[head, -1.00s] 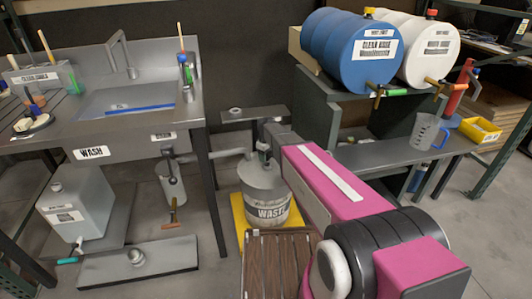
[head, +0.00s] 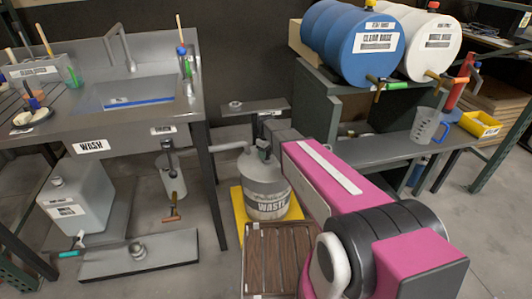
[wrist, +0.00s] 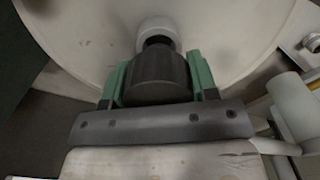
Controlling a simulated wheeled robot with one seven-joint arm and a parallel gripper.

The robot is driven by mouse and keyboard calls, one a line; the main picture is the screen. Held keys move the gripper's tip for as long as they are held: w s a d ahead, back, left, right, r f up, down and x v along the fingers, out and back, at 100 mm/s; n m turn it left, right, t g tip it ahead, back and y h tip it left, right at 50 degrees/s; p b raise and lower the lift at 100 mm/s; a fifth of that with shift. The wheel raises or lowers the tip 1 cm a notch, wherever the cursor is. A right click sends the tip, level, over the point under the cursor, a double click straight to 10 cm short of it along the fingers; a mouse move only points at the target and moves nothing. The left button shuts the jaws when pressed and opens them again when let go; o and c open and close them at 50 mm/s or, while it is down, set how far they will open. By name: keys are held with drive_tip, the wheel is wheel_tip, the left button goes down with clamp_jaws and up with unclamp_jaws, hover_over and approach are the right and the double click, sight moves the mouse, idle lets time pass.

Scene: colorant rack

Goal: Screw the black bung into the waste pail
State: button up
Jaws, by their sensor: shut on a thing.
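The waste pail (head: 268,183), grey with a WASTE label, stands upright at the centre of the head view. Its broad pale surface (wrist: 85,30) fills the top of the wrist view. My gripper (wrist: 158,82) has its green fingers shut on the black bung (wrist: 157,76), one on each side. The bung's narrow end points at a pale round neck (wrist: 157,30) on the pail and appears to meet it; how deep it sits I cannot tell. In the head view my arm hides most of the gripper beside the pail's top.
The pail stands on a yellow base (head: 238,205), with a brown slatted platform (head: 277,262) in front. The wash sink bench (head: 140,100) is at left. A rack with blue (head: 352,48) and white (head: 425,45) drums is at right. A grey pipe (head: 228,147) runs near the pail's top.

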drive_tip(key=shift+f, duration=1.25)
drive_tip(key=o, duration=1)
drive_tip(key=shift+r, duration=0.1)
